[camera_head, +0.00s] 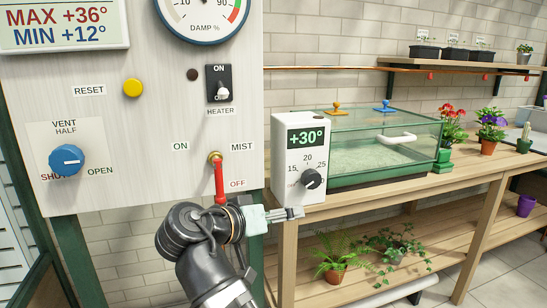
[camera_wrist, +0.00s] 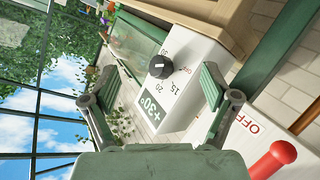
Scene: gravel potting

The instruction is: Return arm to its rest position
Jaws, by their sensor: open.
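My gripper (camera_head: 290,214) is at the end of my arm, below and in front of the white thermostat box (camera_head: 298,150) in the head view. In the wrist view my gripper (camera_wrist: 155,90) has its two fingers spread wide, with nothing between them. The thermostat box (camera_wrist: 185,80) shows beyond the fingers, with its black knob (camera_wrist: 160,67) and a +30° display (camera_wrist: 152,106). I cannot tell whether a finger touches the box. In the head view the knob (camera_head: 311,179) sits below the display.
A wall panel (camera_head: 110,130) on the left carries a blue vent knob (camera_head: 67,159), a heater switch (camera_head: 219,84) and a red mist lever (camera_head: 219,181) close to my wrist. A glass propagator (camera_head: 385,145) stands on the wooden bench (camera_head: 360,195). Potted plants stand at the right and on the lower shelf.

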